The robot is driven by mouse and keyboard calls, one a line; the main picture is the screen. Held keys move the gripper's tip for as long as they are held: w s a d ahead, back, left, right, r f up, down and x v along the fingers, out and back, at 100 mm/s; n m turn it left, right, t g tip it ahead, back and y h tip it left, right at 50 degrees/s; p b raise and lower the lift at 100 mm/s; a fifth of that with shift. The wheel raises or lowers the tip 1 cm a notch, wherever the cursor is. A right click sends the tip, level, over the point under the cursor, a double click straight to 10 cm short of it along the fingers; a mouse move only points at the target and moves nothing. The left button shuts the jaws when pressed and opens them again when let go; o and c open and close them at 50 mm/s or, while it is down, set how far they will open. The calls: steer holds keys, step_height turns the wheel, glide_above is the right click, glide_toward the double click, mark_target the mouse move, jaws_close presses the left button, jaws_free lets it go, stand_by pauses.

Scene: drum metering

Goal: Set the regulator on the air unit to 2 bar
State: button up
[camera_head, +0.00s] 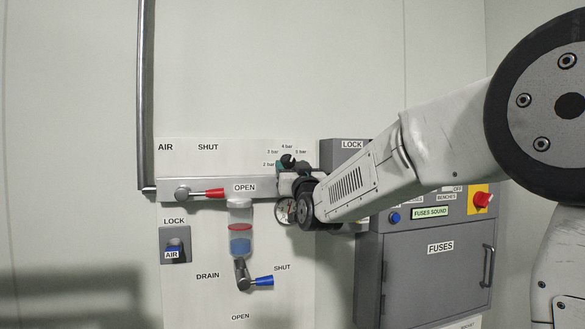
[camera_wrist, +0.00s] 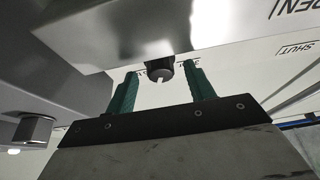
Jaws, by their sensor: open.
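The regulator knob (camera_head: 288,160) is a dark round knob on top of the air unit's grey bar (camera_head: 257,187), with bar labels around it. In the wrist view the knob (camera_wrist: 159,74) shows a pale mark on its face. My gripper (camera_wrist: 160,70) is open, its two green fingers on either side of the knob, with gaps visible. In the head view my gripper (camera_head: 286,169) is at the knob and partly hides it, so its setting cannot be read. A round gauge (camera_head: 284,211) below is partly covered by my arm.
A red shut/open handle (camera_head: 205,194) and a blue drain handle (camera_head: 259,281) are on the panel left of my arm. A clear bowl (camera_head: 240,230) hangs under the bar. A grey lock box (camera_head: 342,146) and the fuse cabinet (camera_head: 430,274) stand to the right.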

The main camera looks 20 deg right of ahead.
steer(key=shift+w+r, duration=0.1)
steer(key=shift+w, duration=0.2)
steer(key=c, duration=1)
